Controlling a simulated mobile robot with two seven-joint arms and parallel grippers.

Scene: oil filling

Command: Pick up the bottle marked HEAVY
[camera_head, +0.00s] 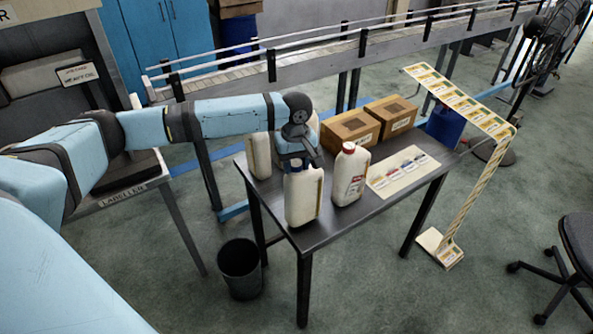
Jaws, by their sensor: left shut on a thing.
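Several cream-white jugs stand on a grey metal table (378,203). One with a dark blue cap (303,198) is at the front edge. One with a red cap (349,176) and a label is to its right. Another jug (259,156) is at the back left, and one more is mostly hidden behind my left wrist. My left gripper (299,162) reaches down from the left, shut at the top of the blue-capped jug, which is upright. No jug's marking is readable as HEAVY. My right gripper is out of view.
Two cardboard boxes (350,129) and a sheet of labels (403,172) lie on the table's right half. A black bin (239,268) stands on the floor at front left. A conveyor (330,50) runs behind.

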